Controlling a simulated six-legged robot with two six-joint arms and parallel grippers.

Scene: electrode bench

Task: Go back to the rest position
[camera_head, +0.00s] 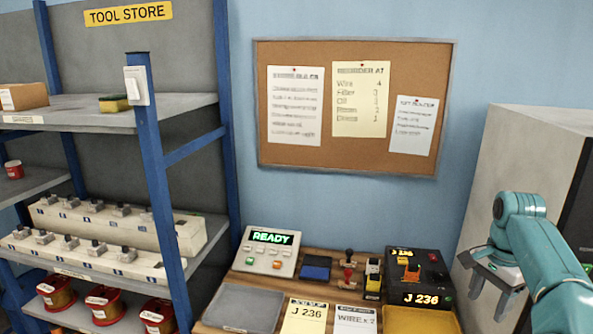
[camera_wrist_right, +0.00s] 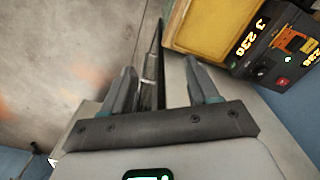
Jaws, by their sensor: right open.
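My right gripper (camera_head: 490,293) hangs at the right of the head view, on the teal arm that comes in from the right edge. Its two grey fingers point down and stand apart, beside the right end of the bench. In the right wrist view the fingers of my right gripper (camera_wrist_right: 160,75) are spread with nothing held between them. A narrow dark upright edge shows behind the gap. My left gripper is not in the head view.
The wooden bench (camera_head: 273,290) holds a READY panel (camera_head: 267,251), a grey tray (camera_head: 240,308), stamps, cards and a black J 236 device (camera_head: 420,275). A yellowish tray (camera_head: 418,320) is at its right front. A blue-post shelf (camera_head: 160,200) stands left; a pale cabinet (camera_head: 525,150) stands right.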

